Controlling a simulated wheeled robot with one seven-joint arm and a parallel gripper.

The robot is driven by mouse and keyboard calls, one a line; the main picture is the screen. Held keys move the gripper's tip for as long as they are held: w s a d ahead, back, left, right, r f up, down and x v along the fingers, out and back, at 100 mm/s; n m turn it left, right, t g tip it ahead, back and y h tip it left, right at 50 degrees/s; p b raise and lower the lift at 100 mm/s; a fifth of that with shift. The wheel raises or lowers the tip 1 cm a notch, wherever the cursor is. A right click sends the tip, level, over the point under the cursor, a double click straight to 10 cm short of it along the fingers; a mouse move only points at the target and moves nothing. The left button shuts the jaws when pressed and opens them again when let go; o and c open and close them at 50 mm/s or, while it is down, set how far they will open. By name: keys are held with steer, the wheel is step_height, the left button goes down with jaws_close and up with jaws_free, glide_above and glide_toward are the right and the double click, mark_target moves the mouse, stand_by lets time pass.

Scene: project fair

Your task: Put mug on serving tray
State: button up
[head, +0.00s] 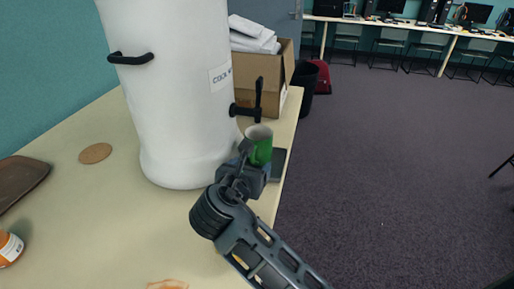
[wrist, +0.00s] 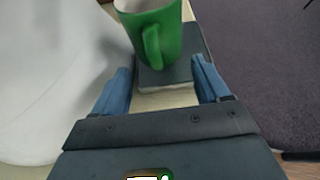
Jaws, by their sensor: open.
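A green mug (head: 260,146) with a pale inside stands near the table's right edge, beside a big white dispenser. In the wrist view the mug (wrist: 158,32) is upright just beyond my fingertips, its handle facing me. It stands on or over a dark flat item (wrist: 175,78). My gripper (head: 247,172) is open, with its blue fingers (wrist: 163,85) spread apart and nothing between them. In the head view my gripper hides part of the mug's lower left. A brown tray-like object (head: 22,180), possibly the serving tray, lies at the far left, cut off by the frame.
The white dispenser (head: 182,95) with black handle and tap stands close left of my gripper. A cardboard box (head: 258,75) is behind. A round coaster (head: 95,153) and an orange-labelled jar (head: 9,249) are at left. Clear tabletop (head: 95,225) lies in front.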

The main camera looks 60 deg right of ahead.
mark_target(252, 164)
steer(key=shift+x, duration=1.7)
steer(key=shift+w, duration=0.1)
jaws_close()
steer(key=shift+r, duration=0.1)
